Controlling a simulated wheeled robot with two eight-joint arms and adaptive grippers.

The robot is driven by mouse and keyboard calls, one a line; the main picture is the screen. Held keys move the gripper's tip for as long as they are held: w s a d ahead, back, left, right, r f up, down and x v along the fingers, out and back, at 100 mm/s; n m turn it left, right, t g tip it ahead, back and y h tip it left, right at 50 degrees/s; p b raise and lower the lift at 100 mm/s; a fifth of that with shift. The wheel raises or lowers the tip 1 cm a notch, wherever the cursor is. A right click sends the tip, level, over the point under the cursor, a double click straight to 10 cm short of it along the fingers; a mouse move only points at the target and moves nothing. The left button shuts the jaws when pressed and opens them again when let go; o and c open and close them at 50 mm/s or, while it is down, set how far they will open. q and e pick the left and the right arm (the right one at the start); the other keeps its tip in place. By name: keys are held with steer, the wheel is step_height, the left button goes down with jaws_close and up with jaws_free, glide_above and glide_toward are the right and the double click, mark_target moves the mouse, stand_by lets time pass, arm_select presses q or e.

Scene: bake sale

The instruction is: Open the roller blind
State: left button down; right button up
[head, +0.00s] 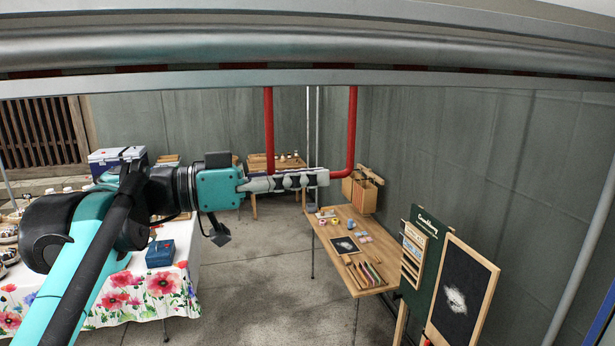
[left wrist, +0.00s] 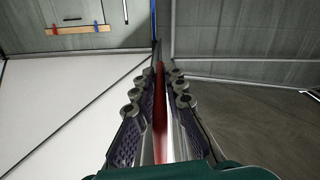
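The roller blind (head: 300,48) is a long grey metal roll and housing across the top of the head view. A red U-shaped handle hangs below it, with a left upright (head: 269,125) and a right upright (head: 352,125). My left gripper (head: 322,178) lies along the handle's bottom bar, covering much of it. In the left wrist view, the red bar (left wrist: 159,110) runs lengthwise between the narrowly spaced fingers (left wrist: 157,76), which appear shut on it. The exact contact is hard to see. My right gripper is not in view.
A flowered-cloth table (head: 150,290) with a blue box (head: 160,253) stands at left below my arm. A wooden table (head: 385,283) with small goods, a green sign (head: 424,255) and a black board (head: 462,295) stand at right. The floor between the tables is clear.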

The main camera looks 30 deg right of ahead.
arm_select(q)
step_height(320, 180, down, 29)
steer(key=b, duration=1.5)
steer(key=c, duration=1.6)
jaws_free()
steer(key=v, duration=1.2)
steer(key=shift+f, duration=0.1)
